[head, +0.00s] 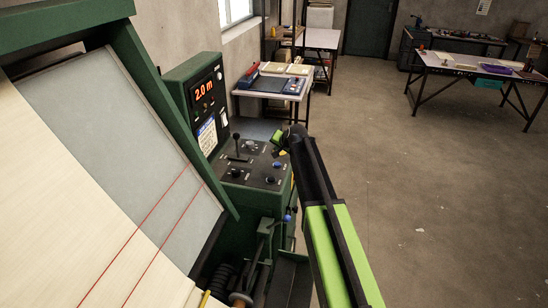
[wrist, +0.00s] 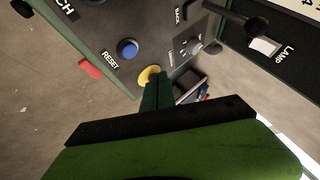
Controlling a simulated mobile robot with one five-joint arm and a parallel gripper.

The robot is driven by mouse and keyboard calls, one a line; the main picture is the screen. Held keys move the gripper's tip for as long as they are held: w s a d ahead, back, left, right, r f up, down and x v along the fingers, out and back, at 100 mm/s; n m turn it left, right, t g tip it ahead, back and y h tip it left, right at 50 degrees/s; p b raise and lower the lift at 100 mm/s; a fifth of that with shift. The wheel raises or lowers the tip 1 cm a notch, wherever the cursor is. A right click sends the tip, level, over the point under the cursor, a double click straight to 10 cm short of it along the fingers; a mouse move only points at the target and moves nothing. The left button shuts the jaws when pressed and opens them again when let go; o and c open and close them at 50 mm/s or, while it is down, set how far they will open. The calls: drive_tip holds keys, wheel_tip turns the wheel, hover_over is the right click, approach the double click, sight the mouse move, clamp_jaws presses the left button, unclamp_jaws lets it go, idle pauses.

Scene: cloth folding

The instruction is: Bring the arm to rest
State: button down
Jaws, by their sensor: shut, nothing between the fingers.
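My arm (head: 325,215), black and bright green, reaches up from the bottom of the head view beside a dark green control panel (head: 247,179). My gripper (head: 278,141) is a small green shape at its far end, over the panel's far right corner. In the wrist view the dark green fingers (wrist: 157,82) are together with nothing between them. Their tips overlap the edge of a yellow knob (wrist: 148,75) in the picture; I cannot tell whether they touch it.
A blue RESET button (wrist: 128,48), a red button (wrist: 89,68) and a LAMP switch (wrist: 263,46) are close by. A black lever (head: 237,146) stands on the panel. Cream cloth (head: 70,190) with red lines lies left. Floor at right (head: 430,190) is clear.

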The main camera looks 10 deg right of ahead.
drive_tip(key=s, duration=0.1)
drive_tip(key=s+a, duration=0.1)
drive_tip(key=s+a+f, duration=0.1)
drive_tip(key=shift+s+b, duration=0.2)
drive_tip(key=shift+b, duration=0.1)
drive_tip(key=s+f, duration=0.1)
drive_tip(key=s, duration=0.2)
drive_tip(key=s+f+n+g, duration=0.1)
drive_tip(key=s, duration=0.3)
drive_tip(key=s+a+f+g, duration=0.1)
drive_tip(key=s, duration=0.3)
drive_tip(key=shift+n, duration=0.4)
drive_tip(key=s+d+f+n+g+h, duration=0.1)
drive_tip(key=s+f+n+g, duration=0.1)
drive_tip(key=s, duration=1)
drive_tip(key=s+d+f+n+g+h, duration=0.1)
drive_tip(key=s+g, duration=0.4)
drive_tip(key=s, duration=0.8)
drive_tip(key=shift+d+f+n+b, duration=0.25)
drive_tip(key=shift+f+n+b, duration=0.1)
drive_tip(key=shift+f+n, duration=0.5)
drive_tip(key=shift+s+r, duration=0.1)
